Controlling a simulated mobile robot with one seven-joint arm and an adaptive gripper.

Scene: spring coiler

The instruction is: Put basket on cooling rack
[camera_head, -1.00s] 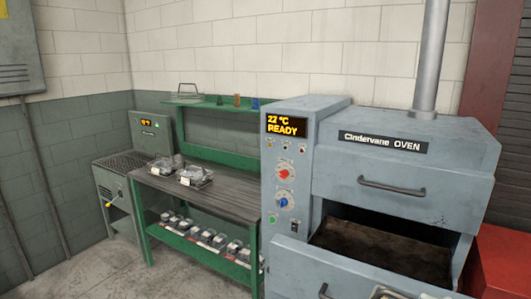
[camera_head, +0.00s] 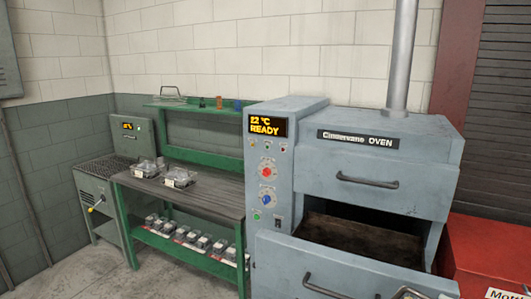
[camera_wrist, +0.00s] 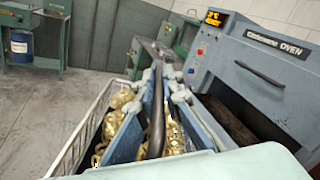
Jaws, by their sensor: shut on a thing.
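The basket (camera_wrist: 78,142) is a light wire basket holding brass-coloured springs (camera_wrist: 112,125), seen in the wrist view. My gripper (camera_wrist: 160,88) is shut on its dark handle bar (camera_wrist: 157,115), which stands between the blue fingers. The fingers hide part of the basket. In the head view, only a small pale piece shows at the bottom edge near the oven, and I cannot tell whether it is the basket or my gripper. A grey unit with a dark grated top (camera_head: 103,171) at the far left looks like the cooling rack; its grate appears empty.
The blue-grey oven (camera_head: 385,165) stands at right with a dark opening. A green workbench (camera_head: 205,198) beside it holds clear boxes (camera_head: 180,177), with several more on its lower shelf. A red cabinet (camera_head: 485,250) is at far right. Floor at left is clear.

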